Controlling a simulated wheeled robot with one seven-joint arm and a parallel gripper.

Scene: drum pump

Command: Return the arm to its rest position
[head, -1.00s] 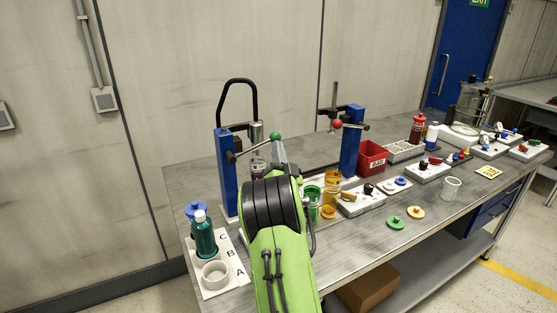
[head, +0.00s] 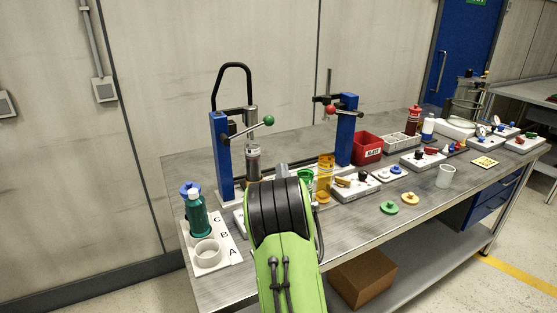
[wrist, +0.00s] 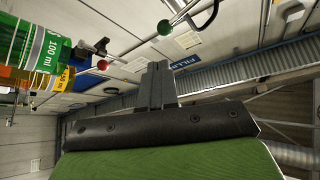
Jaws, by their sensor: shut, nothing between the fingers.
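My gripper (wrist: 157,87) shows in the wrist view with its fingers together and nothing between them. In the head view my green and black arm reaches over the near part of the bench, and the gripper is mostly hidden behind it. The blue pump stand with the green-knobbed lever (head: 268,121) stands just behind the arm. In the wrist view the green knob (wrist: 165,27) is above the fingertips, apart from them. A green 100 ml container (wrist: 38,47) and a yellow one are at the left of that view.
The white A-B-C board (head: 228,256) with a green bottle (head: 198,217) and a white ring lies left of my arm. A second blue stand with a red knob (head: 330,110), a red bin (head: 367,148) and small trays are to the right.

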